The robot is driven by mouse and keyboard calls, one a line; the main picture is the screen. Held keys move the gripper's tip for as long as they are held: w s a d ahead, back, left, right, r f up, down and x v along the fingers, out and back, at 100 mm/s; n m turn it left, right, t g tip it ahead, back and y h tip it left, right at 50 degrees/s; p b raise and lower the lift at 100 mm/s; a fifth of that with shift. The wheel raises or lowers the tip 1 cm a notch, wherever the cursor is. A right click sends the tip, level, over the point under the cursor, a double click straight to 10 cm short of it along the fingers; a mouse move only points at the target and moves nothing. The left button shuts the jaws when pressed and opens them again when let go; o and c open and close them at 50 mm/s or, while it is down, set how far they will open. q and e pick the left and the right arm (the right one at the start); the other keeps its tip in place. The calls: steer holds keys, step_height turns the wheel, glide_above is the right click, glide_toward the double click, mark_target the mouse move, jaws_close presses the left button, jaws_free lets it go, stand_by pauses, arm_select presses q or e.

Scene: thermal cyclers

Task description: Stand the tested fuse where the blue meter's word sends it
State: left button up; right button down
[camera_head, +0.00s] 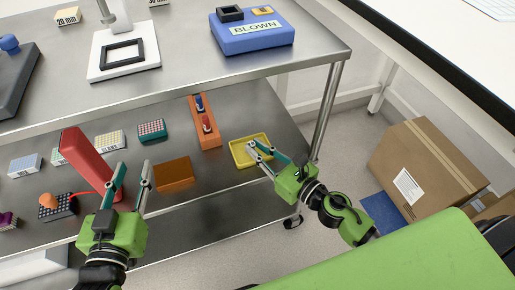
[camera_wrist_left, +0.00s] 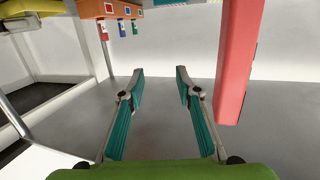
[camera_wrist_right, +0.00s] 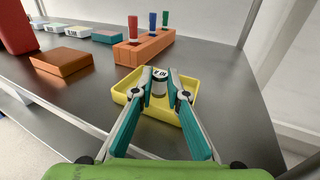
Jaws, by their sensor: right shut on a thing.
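The blue meter (camera_head: 254,38) on the upper shelf shows the word BLOWN. My right gripper (camera_head: 262,151) is at the yellow tray (camera_head: 236,155) on the lower shelf. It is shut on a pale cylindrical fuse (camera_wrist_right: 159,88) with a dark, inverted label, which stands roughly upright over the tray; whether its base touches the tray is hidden. The orange rack (camera_wrist_right: 140,51) behind the tray has a red, a blue and a green piece standing along it. My left gripper (camera_head: 132,168) is open and empty, beside the tall red block (camera_head: 88,160).
A flat orange-brown block (camera_head: 174,173) lies left of the tray. Several small labelled boxes (camera_head: 110,140) stand farther left. The upper shelf (camera_head: 185,60) overhangs the back, and a metal post (camera_head: 328,110) stands at the right. A cardboard box (camera_head: 425,165) is on the floor.

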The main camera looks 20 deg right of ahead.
steer(key=c, duration=2)
jaws_free()
